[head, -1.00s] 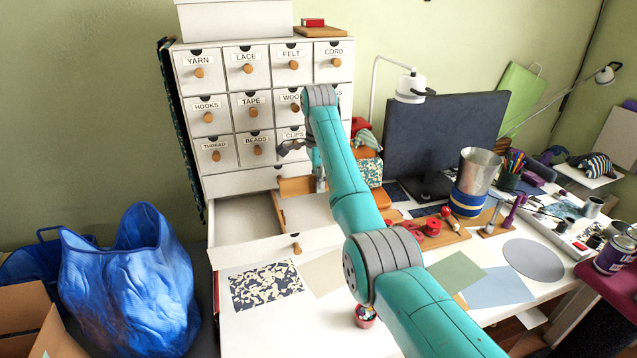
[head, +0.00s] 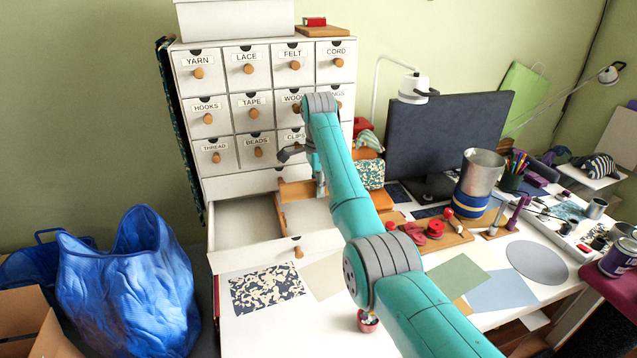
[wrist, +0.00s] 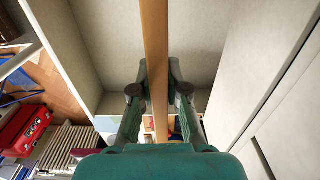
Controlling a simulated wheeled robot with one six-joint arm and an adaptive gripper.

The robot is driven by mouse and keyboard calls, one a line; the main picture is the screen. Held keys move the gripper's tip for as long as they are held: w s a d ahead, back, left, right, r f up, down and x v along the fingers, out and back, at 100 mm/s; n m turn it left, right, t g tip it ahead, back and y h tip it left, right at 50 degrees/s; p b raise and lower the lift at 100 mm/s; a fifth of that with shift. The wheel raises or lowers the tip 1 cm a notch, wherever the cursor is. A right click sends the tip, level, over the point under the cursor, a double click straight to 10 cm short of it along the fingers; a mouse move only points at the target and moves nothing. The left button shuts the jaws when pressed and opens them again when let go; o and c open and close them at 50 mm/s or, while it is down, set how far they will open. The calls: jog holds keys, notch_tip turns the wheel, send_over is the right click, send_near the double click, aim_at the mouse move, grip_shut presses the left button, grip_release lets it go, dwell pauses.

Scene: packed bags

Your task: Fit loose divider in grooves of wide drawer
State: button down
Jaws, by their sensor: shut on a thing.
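The wide drawer (head: 228,222) at the bottom of the white cabinet is pulled open, and its pale inside shows. My gripper (head: 320,185) is over the right part of the drawer, pointing down. It is shut on the loose wooden divider (head: 296,190), a thin brown strip. In the wrist view the divider (wrist: 155,45) runs between the two fingertips (wrist: 160,92), above the pale drawer floor (wrist: 108,45).
Small labelled drawers (head: 248,108) are shut above the wide drawer. A patterned box (head: 370,173) and a monitor (head: 445,140) stand to the right. A blue bag (head: 125,285) is at the left. Flat sheets (head: 266,290) lie on the desk before the drawer.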

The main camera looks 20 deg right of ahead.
aim_at(319, 217)
jog(key=shift+f, duration=1.85)
jog(key=shift+f, duration=2.1)
jog(key=c, duration=1.1)
grip_release()
jog(key=shift+r, duration=0.1)
jog(key=shift+r, duration=3.7)
